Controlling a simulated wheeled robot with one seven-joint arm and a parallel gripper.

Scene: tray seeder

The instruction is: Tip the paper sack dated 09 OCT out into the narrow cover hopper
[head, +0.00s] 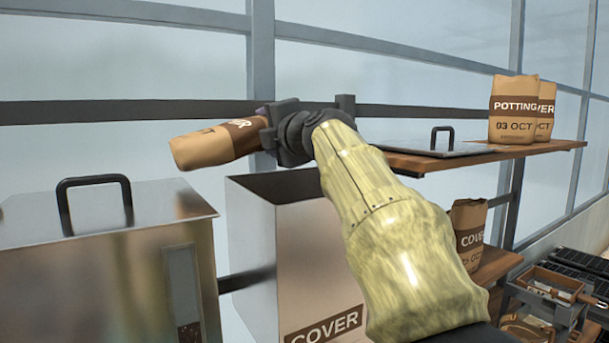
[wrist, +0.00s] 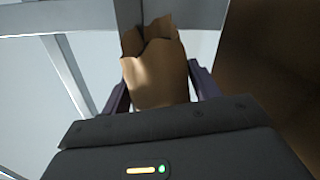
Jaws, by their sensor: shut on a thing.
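My gripper (head: 268,127) is shut on a brown paper sack (head: 205,146) with a dark label band ending in "R". The sack lies tilted on its side, its far end pointing left and slightly down. Its date cannot be read. In the wrist view the sack (wrist: 158,82) sits between the fingers, with a ragged, folded top edge. The narrow cover hopper (head: 305,260), a tall pale box marked COVER, stands below and to the right of the sack. Its top is open. The sack's far end hangs left of the opening, above the gap towards the lidded bin.
A wide metal bin (head: 110,260) with a handled lid stands at left. A wooden shelf (head: 430,165) holds a metal lid (head: 420,148), a POTTING sack (head: 512,112) dated 03 OCT and a COVER sack (head: 546,112). Another COVER sack (head: 470,240) stands lower. Trays (head: 550,290) are at lower right.

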